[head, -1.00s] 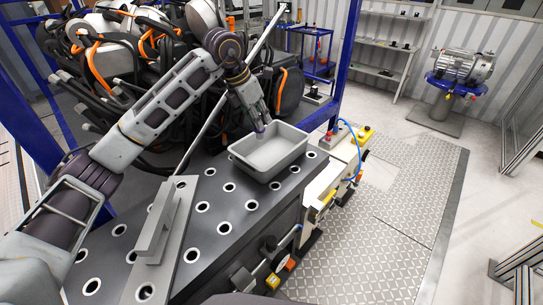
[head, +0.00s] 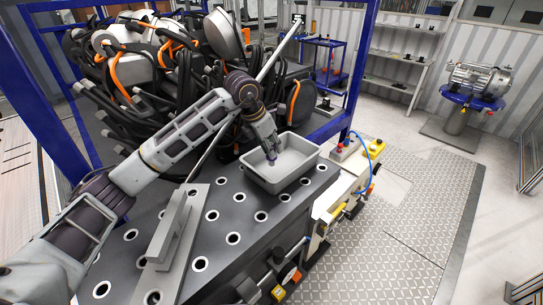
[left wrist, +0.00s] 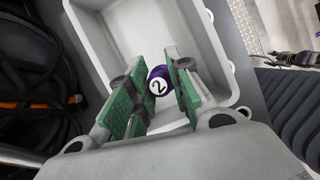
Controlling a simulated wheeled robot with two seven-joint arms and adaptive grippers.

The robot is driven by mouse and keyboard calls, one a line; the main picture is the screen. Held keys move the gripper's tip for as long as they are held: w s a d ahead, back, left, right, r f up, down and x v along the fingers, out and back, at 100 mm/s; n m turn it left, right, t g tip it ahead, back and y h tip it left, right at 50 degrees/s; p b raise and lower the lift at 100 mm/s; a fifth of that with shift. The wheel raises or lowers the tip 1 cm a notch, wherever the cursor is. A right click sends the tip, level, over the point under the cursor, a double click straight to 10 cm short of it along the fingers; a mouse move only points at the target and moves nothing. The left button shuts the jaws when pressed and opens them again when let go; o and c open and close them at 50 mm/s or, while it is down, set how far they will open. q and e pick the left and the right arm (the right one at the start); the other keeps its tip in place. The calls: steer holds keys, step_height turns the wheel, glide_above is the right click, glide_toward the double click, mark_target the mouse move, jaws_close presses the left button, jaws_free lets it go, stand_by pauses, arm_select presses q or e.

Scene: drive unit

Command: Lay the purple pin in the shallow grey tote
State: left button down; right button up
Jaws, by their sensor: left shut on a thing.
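The purple pin shows in the left wrist view as a round purple end with a white disc marked 2 (left wrist: 158,80), between the green pads of my left gripper (left wrist: 155,88). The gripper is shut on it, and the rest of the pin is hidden. In the head view my left gripper (head: 271,156) points down inside the outline of the shallow grey tote (head: 286,179). The tote's pale floor also shows beneath the pin in the left wrist view (left wrist: 150,32). I cannot tell whether the pin touches the floor. My right gripper is not in view.
The tote stands at the far right end of a dark table with white-ringed holes (head: 232,238). A grey bar on a plate (head: 172,228) lies to the left. A blue post (head: 358,75) and a cable-wrapped machine (head: 150,70) stand behind.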

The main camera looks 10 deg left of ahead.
arm_select(q)
steer(key=shift+f+p, duration=0.3)
steer(key=shift+f, duration=1.5)
steer(key=shift+f, duration=0.2)
steer(key=c, duration=1.3)
jaws_free()
steer(key=shift+r, duration=0.2)
